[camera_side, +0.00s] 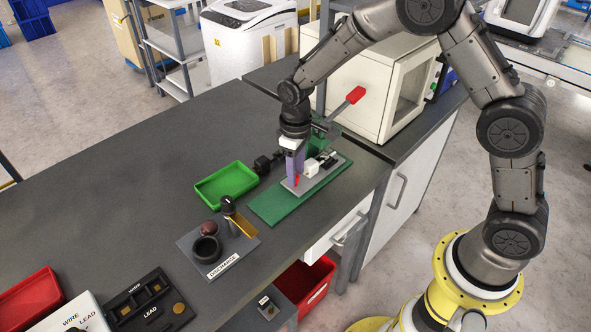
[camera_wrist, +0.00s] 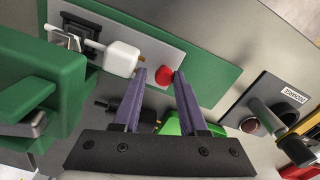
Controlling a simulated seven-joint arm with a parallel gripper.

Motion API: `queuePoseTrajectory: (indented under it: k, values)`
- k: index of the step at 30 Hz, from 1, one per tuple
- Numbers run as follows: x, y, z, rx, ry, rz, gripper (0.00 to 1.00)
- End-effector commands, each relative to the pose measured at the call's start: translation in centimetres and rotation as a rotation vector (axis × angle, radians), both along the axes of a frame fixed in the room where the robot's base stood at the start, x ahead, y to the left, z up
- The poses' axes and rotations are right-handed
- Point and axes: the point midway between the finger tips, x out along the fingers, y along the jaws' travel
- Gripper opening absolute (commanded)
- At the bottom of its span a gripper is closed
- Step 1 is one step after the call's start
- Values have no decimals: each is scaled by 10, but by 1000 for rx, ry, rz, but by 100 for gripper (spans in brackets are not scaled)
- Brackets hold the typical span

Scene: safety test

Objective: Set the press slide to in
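The press stands on a green base plate (camera_side: 274,208), with a lever ending in a red grip (camera_side: 355,95). A grey plate lies on that base; in the wrist view the grey plate (camera_wrist: 176,57) carries a white block (camera_wrist: 122,57) and a round red knob (camera_wrist: 165,73). The white block also shows in the side view (camera_side: 311,168). My gripper (camera_side: 294,180) points down over the near end of the grey plate. In the wrist view, its purple fingers (camera_wrist: 160,80) are apart, with the red knob seen between the tips. I cannot tell whether they touch it.
A green tray (camera_side: 227,184) and a black cylindrical part (camera_side: 262,165) are left of the press. A discharge panel (camera_side: 216,258) with a lever is nearer the camera. A white oven-like box (camera_side: 375,85) stands behind.

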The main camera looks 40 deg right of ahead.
Motion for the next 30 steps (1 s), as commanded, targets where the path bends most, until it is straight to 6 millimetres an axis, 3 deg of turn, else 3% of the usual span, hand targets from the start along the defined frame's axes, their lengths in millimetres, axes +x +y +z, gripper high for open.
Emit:
queuePoseTrajectory:
  k: [7, 11, 24, 30]
  values:
    - [0, 1, 2, 1, 0, 0, 41]
    - [1, 1, 15, 2, -3, 0, 41]
    - [1, 1, 105, 1, -4, 0, 41]
    - [0, 0, 130, 1, -2, 0, 41]
